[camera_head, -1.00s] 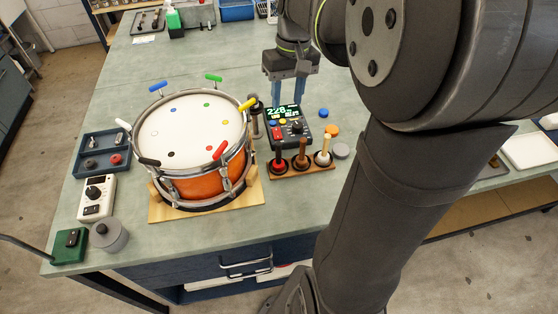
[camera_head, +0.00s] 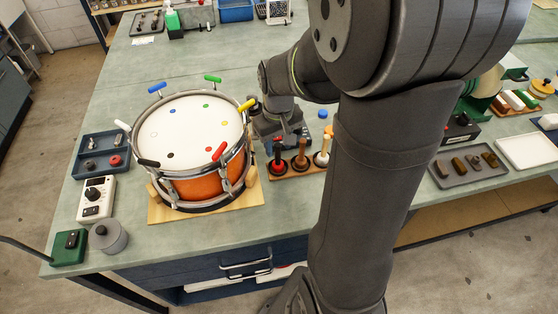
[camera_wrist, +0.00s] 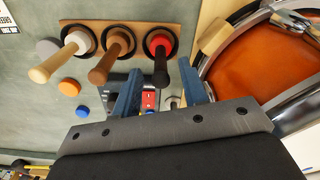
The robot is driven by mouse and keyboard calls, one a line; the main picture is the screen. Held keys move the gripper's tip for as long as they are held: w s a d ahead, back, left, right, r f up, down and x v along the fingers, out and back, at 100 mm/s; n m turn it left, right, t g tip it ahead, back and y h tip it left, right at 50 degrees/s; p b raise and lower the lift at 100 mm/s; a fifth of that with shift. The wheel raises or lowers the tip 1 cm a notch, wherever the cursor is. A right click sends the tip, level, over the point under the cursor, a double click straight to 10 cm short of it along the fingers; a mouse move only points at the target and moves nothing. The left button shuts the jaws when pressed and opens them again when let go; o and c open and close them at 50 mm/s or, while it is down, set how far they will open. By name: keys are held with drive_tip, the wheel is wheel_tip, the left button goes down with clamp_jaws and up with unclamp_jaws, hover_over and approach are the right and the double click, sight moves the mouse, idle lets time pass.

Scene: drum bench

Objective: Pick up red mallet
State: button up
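The red mallet (camera_head: 278,157) stands head-down at the left end of a wooden rack (camera_head: 305,170), beside brown (camera_head: 301,153) and cream (camera_head: 322,152) mallets. In the wrist view, the red mallet (camera_wrist: 160,50) shows a red collar and a dark handle. My gripper (camera_head: 284,144) is low behind the rack in the head view, close to the red mallet and partly hidden. In the wrist view my gripper's (camera_wrist: 161,66) blue fingers are apart, with the mallet handle in the gap between them in the picture. I see no finger touching it.
An orange drum (camera_head: 205,150) with coloured clamp handles stands close at the left. A control box (camera_wrist: 149,98) shows between and behind the fingers. Orange (camera_wrist: 70,87) and blue (camera_wrist: 83,111) discs lie on the bench. A tray (camera_head: 470,168) is at the right.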

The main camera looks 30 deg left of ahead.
sight(278, 156)
drive_tip(key=shift+a+f, duration=0.15)
drive_tip(key=shift+f, duration=2.5)
clamp_jaws()
